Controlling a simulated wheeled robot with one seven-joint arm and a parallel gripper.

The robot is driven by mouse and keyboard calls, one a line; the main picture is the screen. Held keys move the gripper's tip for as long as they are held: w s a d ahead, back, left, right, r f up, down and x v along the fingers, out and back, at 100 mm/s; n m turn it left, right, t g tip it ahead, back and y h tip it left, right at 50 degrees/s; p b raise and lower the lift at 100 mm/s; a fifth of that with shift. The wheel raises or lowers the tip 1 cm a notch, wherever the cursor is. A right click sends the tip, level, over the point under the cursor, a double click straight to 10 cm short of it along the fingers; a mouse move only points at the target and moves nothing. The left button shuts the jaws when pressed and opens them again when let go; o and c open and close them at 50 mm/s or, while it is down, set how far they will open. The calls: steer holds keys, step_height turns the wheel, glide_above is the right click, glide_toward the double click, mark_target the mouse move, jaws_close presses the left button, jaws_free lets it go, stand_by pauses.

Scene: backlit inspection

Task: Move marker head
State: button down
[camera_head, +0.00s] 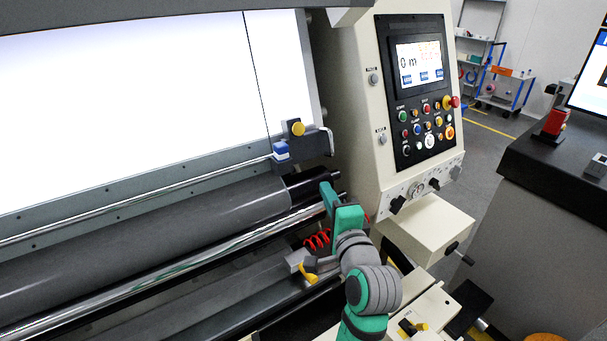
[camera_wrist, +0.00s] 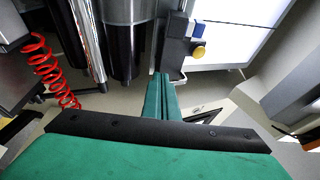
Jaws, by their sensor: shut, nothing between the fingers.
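The marker head (camera_head: 315,142) is a grey block with a yellow knob (camera_head: 297,128) and a blue-and-white piece (camera_head: 281,150). It sits at the right end of the rail, at the lower right of the bright backlit panel. In the wrist view its yellow knob (camera_wrist: 198,53) shows just right of and beyond my fingertips. My gripper (camera_head: 326,188) is green, with its fingers together and nothing between them. It is below the marker head and apart from it in the head view. My fingertips also show in the wrist view (camera_wrist: 162,80).
A chrome rail (camera_head: 160,181) and dark rollers (camera_head: 150,240) run across below the backlit panel (camera_head: 140,95). A control panel (camera_head: 420,95) with buttons stands right of my gripper. A red coiled hose (camera_head: 317,240) hangs close to my arm.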

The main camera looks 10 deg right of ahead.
glide_toward(298, 163)
steer(key=w+d, duration=0.3)
steer(key=w, duration=0.2)
steer(key=shift+s+a+f, duration=0.1)
steer(key=shift+s+a, duration=0.1)
steer(key=shift+a, duration=1.2)
